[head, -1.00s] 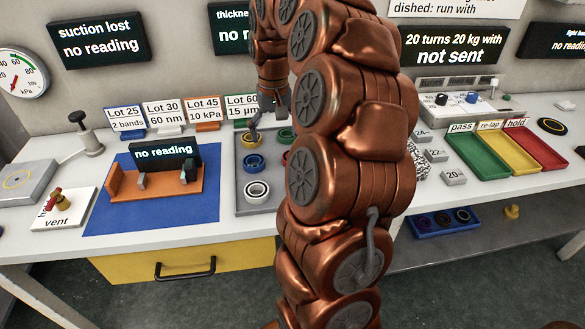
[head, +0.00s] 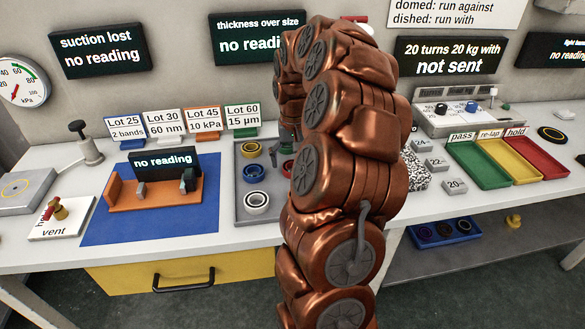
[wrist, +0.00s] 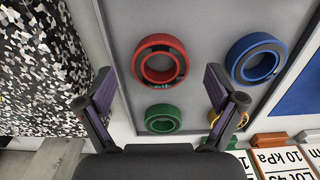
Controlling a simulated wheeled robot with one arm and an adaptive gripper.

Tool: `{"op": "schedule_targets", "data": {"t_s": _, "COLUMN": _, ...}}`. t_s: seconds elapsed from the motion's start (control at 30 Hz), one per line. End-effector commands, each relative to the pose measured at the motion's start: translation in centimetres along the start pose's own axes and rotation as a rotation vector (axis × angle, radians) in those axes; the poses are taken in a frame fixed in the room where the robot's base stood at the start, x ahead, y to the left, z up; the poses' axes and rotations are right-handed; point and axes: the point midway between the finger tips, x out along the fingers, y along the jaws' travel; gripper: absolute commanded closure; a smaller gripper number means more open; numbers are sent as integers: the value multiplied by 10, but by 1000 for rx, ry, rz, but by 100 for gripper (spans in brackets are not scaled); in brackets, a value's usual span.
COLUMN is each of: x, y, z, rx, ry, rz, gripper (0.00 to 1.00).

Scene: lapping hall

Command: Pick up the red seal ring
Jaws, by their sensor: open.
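The red seal ring (wrist: 160,43) lies flat on a grey tray (wrist: 205,40) and shows whole in the wrist view. In the head view only a sliver of red (head: 287,168) shows beside my arm. My gripper (wrist: 160,88) is open and empty. In the wrist view its two fingers stand apart to the left and right of the red ring's near side. I cannot tell the height above the tray. In the head view my arm hides most of the gripper.
A blue ring (wrist: 256,59) lies right of the red one and a green ring (wrist: 162,118) lies below it in the wrist view. A yellow ring (head: 251,149) and a white ring (head: 256,203) share the tray. A speckled block (wrist: 40,70) stands beside the tray.

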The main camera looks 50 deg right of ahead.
Motion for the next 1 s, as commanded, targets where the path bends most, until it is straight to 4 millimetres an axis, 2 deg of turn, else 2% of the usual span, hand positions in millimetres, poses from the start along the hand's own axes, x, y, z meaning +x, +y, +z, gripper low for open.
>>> {"op": "schedule_targets", "data": {"t_s": 0.1, "x": 11, "y": 0, "z": 1, "rx": 0, "ry": -2, "rz": 0, "gripper": 7}}
{"op": "schedule_targets", "data": {"t_s": 0.33, "x": 13, "y": 0, "z": 0, "rx": 0, "ry": 2, "rz": 0, "gripper": 7}}
{"op": "schedule_targets", "data": {"t_s": 0.9, "x": 13, "y": 0, "z": 0, "rx": 0, "ry": 1, "rz": 0, "gripper": 66}}
{"op": "schedule_targets", "data": {"t_s": 1.0, "x": 13, "y": 0, "z": 0, "rx": 0, "ry": 1, "rz": 0, "gripper": 73}}
